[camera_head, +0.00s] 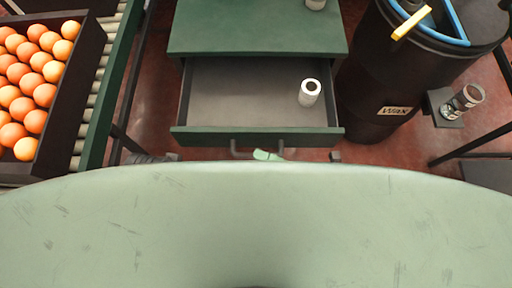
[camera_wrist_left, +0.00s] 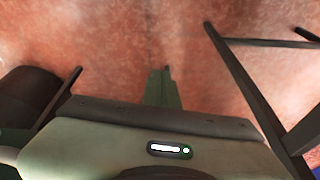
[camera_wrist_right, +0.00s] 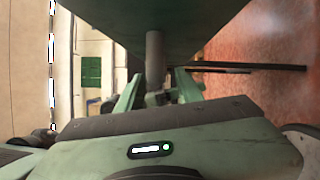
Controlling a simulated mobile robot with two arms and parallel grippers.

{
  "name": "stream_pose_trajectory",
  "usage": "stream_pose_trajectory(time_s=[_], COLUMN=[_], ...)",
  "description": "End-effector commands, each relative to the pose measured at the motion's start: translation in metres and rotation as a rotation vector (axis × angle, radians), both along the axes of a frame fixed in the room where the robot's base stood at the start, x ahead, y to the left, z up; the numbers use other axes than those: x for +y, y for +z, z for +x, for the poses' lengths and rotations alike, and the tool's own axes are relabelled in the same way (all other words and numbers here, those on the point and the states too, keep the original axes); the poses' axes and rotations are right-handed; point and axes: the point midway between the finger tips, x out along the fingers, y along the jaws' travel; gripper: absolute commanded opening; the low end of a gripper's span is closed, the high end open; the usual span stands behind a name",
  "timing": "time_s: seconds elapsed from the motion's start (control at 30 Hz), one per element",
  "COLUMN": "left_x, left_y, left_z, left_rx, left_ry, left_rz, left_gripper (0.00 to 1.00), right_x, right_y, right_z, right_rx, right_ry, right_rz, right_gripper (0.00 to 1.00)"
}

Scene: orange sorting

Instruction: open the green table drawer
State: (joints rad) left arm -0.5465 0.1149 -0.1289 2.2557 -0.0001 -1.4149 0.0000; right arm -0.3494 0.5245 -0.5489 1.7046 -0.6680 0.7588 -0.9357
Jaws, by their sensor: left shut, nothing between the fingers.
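The green table drawer (camera_head: 255,137) is pulled out below the green table top (camera_head: 258,30) in the head view. Its grey inside shows, with a white roll (camera_head: 310,92) standing in it at the right. The drawer's handle (camera_head: 256,153) is on its front, partly hidden. My right gripper (camera_head: 267,155) is at the handle, mostly hidden behind my own pale green body. My left gripper (camera_wrist_left: 162,75) is shut and empty above the floor.
A crate (camera_head: 88,60) of oranges sits on a roller conveyor (camera_head: 103,85) at the left. A large dark bin (camera_head: 365,90) with a label stands close to the drawer's right side.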

Motion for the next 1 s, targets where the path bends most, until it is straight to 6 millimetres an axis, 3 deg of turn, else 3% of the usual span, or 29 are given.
stream_pose_trajectory(time_s=[0.13, 0.33, 1.0], left_x=[0.000, 0.000, -0.001], left_y=[-0.001, -0.005, -0.001], left_z=[0.000, -0.001, 0.003], left_rx=[-0.001, 0.006, -0.004], left_ry=[0.000, 0.000, -0.004], left_rz=[0.000, 0.000, -0.002], left_gripper=[0.00, 0.00, 0.00], right_x=[-0.025, -0.045, -0.048], right_y=[-0.003, -0.004, -0.004], right_z=[-0.011, -0.019, -0.020], right_rx=[0.002, 0.000, -0.001], right_ry=[-0.001, 0.000, 0.000], right_rz=[-0.003, -0.001, 0.000], right_gripper=[0.36, 0.36, 0.36])
